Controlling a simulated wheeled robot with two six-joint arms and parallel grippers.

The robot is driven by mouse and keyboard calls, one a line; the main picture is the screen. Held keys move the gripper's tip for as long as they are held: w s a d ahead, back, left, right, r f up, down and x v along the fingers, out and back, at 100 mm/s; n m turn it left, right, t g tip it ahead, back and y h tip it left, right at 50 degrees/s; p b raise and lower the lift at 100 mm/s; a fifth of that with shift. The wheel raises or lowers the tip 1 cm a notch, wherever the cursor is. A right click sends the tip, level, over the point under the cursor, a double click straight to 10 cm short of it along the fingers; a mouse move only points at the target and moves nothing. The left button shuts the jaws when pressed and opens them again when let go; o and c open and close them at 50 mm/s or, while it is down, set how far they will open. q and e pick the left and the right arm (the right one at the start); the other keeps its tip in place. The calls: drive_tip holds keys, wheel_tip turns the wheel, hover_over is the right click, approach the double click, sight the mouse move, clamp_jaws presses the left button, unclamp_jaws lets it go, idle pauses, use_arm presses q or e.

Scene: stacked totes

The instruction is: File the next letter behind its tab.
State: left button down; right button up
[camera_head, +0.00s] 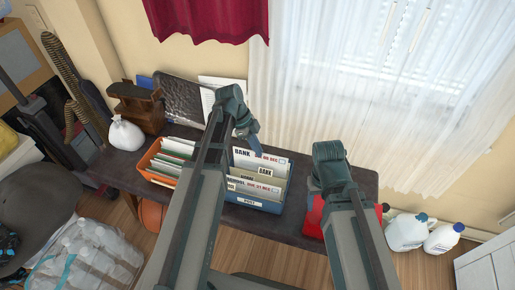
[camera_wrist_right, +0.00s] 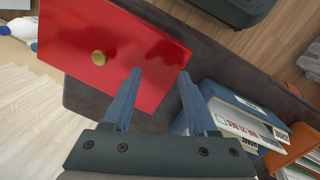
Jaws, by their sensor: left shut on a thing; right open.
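A blue file box (camera_head: 252,204) stands on the dark bench, with tabbed dividers (camera_head: 265,172) marked BANK and SCHOOL and white letters among them. My left gripper (camera_head: 256,148) is over the back of the box. It is shut at the top edge of a white letter (camera_head: 275,160) marked BANK with a red date. The letter's lower part is hidden behind the dividers. The file box (camera_wrist_right: 212,92) also shows in the right wrist view. My right gripper (camera_wrist_right: 158,82) is open and empty above a red box (camera_wrist_right: 115,45) with a gold knob.
An orange box of folders (camera_head: 151,159) stands left of the file box. White jugs (camera_head: 405,233) are beyond the bench's right end. Some bare bench (camera_head: 363,184) shows at right.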

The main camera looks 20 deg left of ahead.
use_arm(q)
drive_tip(key=shift+f, duration=0.4)
use_arm(e)
drive_tip(key=shift+f, duration=0.35)
use_arm(q)
drive_tip(key=c, duration=0.9)
unclamp_jaws()
drive_tip(key=shift+c, duration=0.2)
drive_tip(key=shift+r, duration=0.2)
use_arm(e)
drive_tip(key=shift+r, duration=0.15)
use_arm(q)
drive_tip(key=p+v, duration=1.2)
drive_tip(key=v, duration=0.1)
drive_tip(key=shift+r, duration=0.25)
use_arm(e)
wheel_tip(320, 180, up, 12)
drive_tip(key=shift+r, duration=0.25)
